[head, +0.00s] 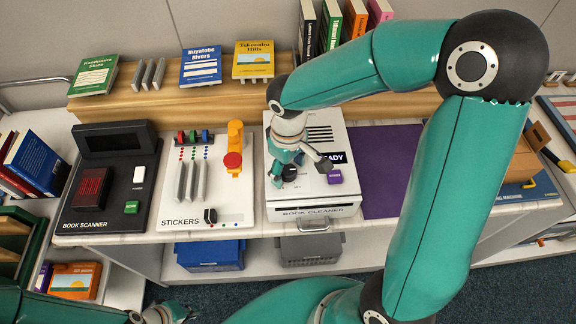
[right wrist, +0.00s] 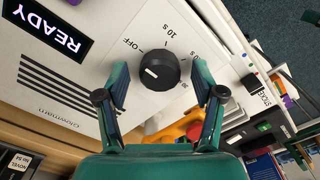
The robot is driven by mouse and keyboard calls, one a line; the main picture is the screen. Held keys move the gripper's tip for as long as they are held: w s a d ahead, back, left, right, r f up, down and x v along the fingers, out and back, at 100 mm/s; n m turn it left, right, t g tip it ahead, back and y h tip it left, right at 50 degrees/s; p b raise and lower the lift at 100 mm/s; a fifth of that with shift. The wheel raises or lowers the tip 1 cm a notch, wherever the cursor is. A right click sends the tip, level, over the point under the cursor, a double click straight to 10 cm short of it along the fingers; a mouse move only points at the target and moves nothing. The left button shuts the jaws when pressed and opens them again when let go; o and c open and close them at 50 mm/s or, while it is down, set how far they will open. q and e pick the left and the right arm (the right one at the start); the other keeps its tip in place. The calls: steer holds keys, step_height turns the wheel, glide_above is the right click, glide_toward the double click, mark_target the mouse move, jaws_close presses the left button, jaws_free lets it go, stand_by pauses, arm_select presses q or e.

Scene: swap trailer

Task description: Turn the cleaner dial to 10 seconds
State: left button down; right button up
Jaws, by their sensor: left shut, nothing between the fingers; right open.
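The book cleaner (head: 312,197) is a white box with a READY display (head: 334,158), which also shows in the right wrist view (right wrist: 46,27). Its black round dial (right wrist: 157,71) has labels OFF, 10 s and further marks around it. A short white mark lies on the left part of the dial's face. My right gripper (right wrist: 161,83) is open, its fingers on either side of the dial in the picture; contact cannot be told. In the head view the right gripper (head: 300,172) is over the cleaner's top. My left gripper (head: 178,312) is shut and empty at the bottom left.
A purple button (head: 335,177) sits on the cleaner near the dial. The sticker panel (head: 205,215) and book scanner (head: 108,180) stand to the left. A purple mat (head: 385,165) lies to the right. Books line the wooden shelf behind. Blue and grey crates stand below.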

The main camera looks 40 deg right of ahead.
steer(key=c, duration=1.1)
steer(key=shift+c, duration=0.2)
steer(key=shift+f+m+b, duration=0.15)
steer(key=shift+m+b, duration=0.75)
steer(key=shift+b, duration=0.15)
steer(key=m+b, duration=0.2)
steer(key=m, duration=0.1)
steer(key=shift+w+b, duration=0.1)
steer(key=shift+b, duration=0.2)
steer(key=m+b, duration=0.2)
steer(key=m, duration=0.1)
steer(key=shift+m, duration=0.4)
steer(key=shift+r+m+b, duration=0.2)
steer(key=shift+m+b, duration=0.4)
steer(key=shift+m, duration=1)
